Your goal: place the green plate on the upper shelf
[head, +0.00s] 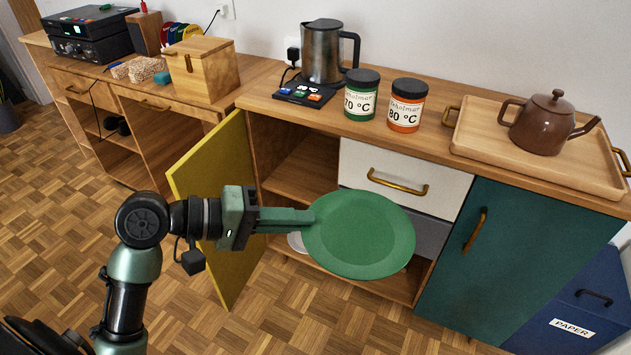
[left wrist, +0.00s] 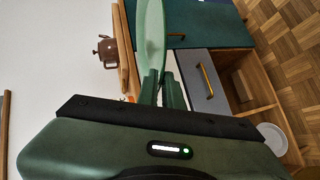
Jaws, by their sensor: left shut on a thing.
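The green plate (head: 362,236) is held in the air in front of the wooden cabinet, tilted so its upper face shows in the head view. My left gripper (head: 306,218) is shut on the plate's left rim. In the left wrist view the plate (left wrist: 151,45) shows nearly edge-on between the fingers (left wrist: 160,88). The upper shelf (head: 298,172) of the open cabinet compartment shows behind and left of the plate; nothing shows on its visible part. The plate hides part of the compartment. My right gripper is not in view.
The yellow door (head: 212,215) stands open left of the compartment, close to my left arm. A whitish dish (head: 297,243) sits low in the cabinet, partly hidden. A white drawer (head: 402,180) and teal door (head: 480,250) are right of it. Kettle (head: 328,52), jars and teapot (head: 541,125) stand on top.

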